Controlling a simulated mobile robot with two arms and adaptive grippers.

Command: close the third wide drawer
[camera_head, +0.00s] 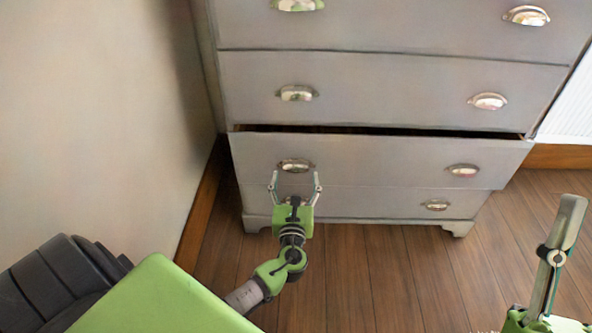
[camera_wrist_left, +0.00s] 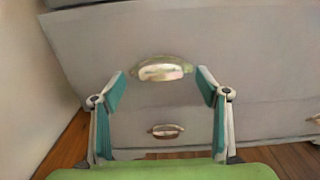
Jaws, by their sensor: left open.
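The grey chest has one wide drawer (camera_head: 385,155) pulled part way out, with a dark gap along its top edge. This drawer has two metal cup handles, a left one (camera_head: 295,165) and a right one (camera_head: 463,170). My left gripper (camera_head: 296,180) is open and empty in front of the left handle. In the left wrist view, the handle (camera_wrist_left: 162,70) lies ahead, between and just beyond my spread fingertips (camera_wrist_left: 162,88). I cannot tell whether they touch the drawer front. Part of my right gripper (camera_head: 567,225) shows at the lower right, away from the chest.
A lower drawer (camera_head: 370,202) and the drawer above (camera_head: 385,85) look shut. A plain wall (camera_head: 100,120) stands close on the left. The wooden floor (camera_head: 400,270) in front of the chest is clear. A white ribbed panel (camera_head: 570,105) is at the right.

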